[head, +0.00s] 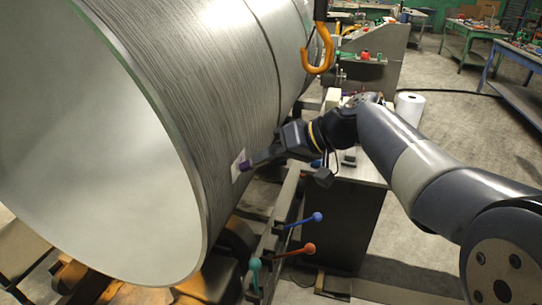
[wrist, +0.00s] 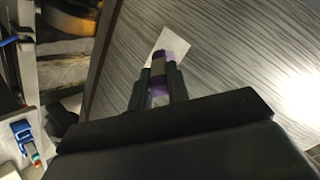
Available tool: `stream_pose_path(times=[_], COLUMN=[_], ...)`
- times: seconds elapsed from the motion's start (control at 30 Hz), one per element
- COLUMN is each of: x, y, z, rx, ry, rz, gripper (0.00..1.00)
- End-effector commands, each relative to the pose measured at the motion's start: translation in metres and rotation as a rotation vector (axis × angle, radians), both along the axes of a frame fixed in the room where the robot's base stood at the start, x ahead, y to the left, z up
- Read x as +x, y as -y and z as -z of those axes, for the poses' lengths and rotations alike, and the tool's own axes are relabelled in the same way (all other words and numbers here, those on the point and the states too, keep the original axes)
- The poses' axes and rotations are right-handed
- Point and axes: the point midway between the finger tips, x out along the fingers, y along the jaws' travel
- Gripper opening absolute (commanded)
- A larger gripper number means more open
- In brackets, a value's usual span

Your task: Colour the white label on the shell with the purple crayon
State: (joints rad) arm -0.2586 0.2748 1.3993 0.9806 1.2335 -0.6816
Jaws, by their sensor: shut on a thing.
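The shell (head: 215,80) is a large grey metal cylinder lying on its side, with its open end toward me at the left. A small white label (head: 237,172) is on its curved side; it also shows in the wrist view (wrist: 176,43). My gripper (head: 250,164) is shut on the purple crayon (wrist: 159,67), in front of the label. In the wrist view the crayon overlaps the lower part of the label. I cannot tell whether its tip touches. I see no clear purple mark on the bare part of the label.
A yellow hook (head: 319,58) hangs beside the shell. Levers with blue (head: 317,217), red (head: 309,248) and green (head: 255,264) knobs stand below it. A grey cabinet (head: 340,225) is under my arm. A white roll (head: 409,108) stands behind.

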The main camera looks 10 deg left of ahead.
Motion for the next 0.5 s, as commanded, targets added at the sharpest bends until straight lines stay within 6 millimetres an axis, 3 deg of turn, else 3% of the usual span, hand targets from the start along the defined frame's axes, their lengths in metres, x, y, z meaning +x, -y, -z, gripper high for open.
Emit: stream_pose_path(times=[0.5], x=[-0.041], y=[-0.002], z=[0.000], rx=[0.001], ry=[0.001], rz=[-0.002], gripper=[0.00])
